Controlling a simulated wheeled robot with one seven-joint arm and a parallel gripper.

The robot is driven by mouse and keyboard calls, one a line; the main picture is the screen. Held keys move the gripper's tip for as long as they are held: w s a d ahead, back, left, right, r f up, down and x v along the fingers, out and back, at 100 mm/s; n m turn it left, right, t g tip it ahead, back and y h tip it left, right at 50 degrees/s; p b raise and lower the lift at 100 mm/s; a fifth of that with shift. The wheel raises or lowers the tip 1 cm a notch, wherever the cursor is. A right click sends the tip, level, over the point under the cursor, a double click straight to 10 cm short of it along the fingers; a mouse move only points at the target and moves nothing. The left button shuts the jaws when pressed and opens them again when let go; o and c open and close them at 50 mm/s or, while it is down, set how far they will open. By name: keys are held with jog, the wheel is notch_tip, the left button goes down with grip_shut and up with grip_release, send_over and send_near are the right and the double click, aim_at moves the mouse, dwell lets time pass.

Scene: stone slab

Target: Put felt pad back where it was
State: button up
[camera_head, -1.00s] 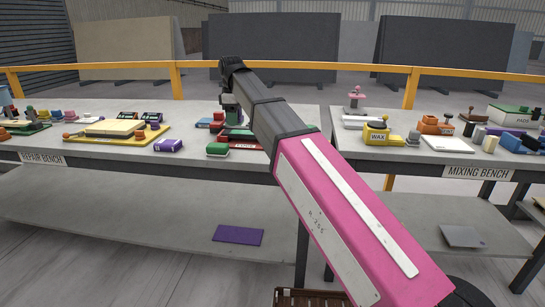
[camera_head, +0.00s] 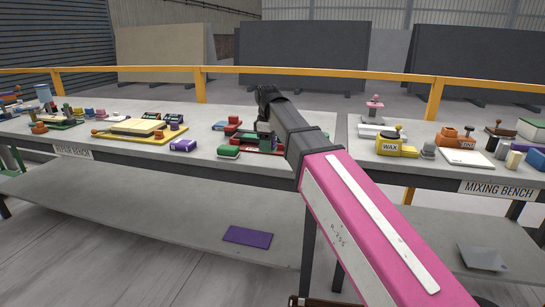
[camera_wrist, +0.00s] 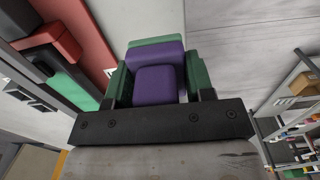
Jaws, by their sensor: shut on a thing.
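My gripper (camera_wrist: 157,85) shows in the wrist view with green fingers closed on both sides of a purple block, which I take to be the felt pad (camera_wrist: 155,88). A paler green strip shows along the block's far edge. In the head view my black wrist is over the back part of the repair bench (camera_head: 120,118), above a red and dark green tray (camera_head: 243,138). My arm hides most of the gripper and the held block there. The wrist view shows red, black and green pieces to the left of the gripper; I cannot tell the clearance to them.
A yellow wax container (camera_head: 390,146) stands on the mixing bench (camera_head: 445,171) at right. A purple sheet (camera_head: 247,236) lies on the lower shelf. Bare bench shows near the front edge.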

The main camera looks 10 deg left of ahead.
aim_at(272, 161)
jog(key=shift+w+d+f, duration=0.65)
jog(key=shift+w+f, duration=0.05)
jog(key=shift+w, duration=0.1)
jog(key=shift+f, duration=1.95)
jog(key=shift+f, duration=0.15)
jog(key=o, duration=1.1)
jog(key=shift+o, duration=0.2)
notch_tip(272, 161, up, 12)
jog(key=shift+r, duration=0.2)
